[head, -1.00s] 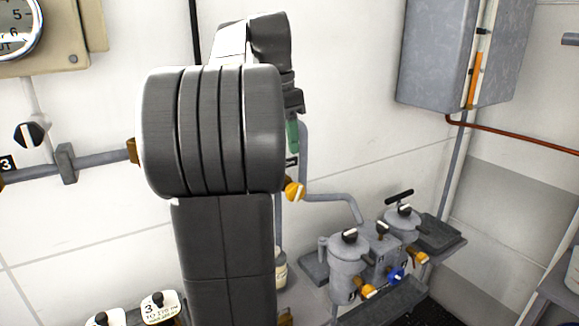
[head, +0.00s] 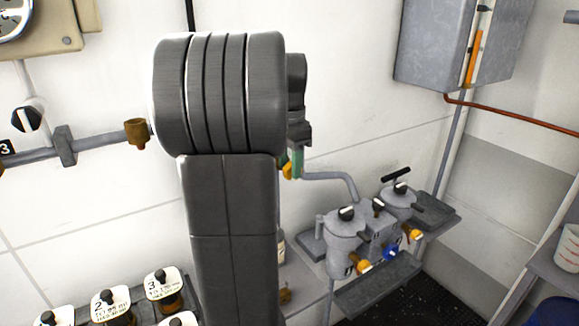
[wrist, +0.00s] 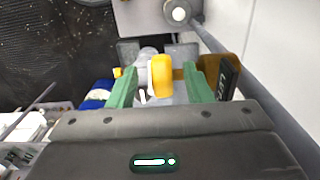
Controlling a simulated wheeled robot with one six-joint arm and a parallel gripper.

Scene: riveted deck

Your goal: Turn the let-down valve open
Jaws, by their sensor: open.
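A yellow valve handle (wrist: 161,75) sits on a brown fitting on the wall pipe. A black label plate (wrist: 229,77) stands beside it, its lettering only partly legible. In the wrist view my gripper (wrist: 162,84) is open, with one green finger on each side of the handle. Gaps show between the fingers and the handle, and I see no contact. In the head view the handle (head: 286,168) is mostly hidden by my arm, and my gripper (head: 297,162) shows only as a green finger beside it.
Below and to the right, grey filter pots (head: 345,235) with yellow handles and a blue knob (head: 390,254) stand on a shelf. A grey wall box (head: 440,45) hangs at the upper right. Labelled black knobs (head: 110,305) are at the lower left. A pipe runs along the wall.

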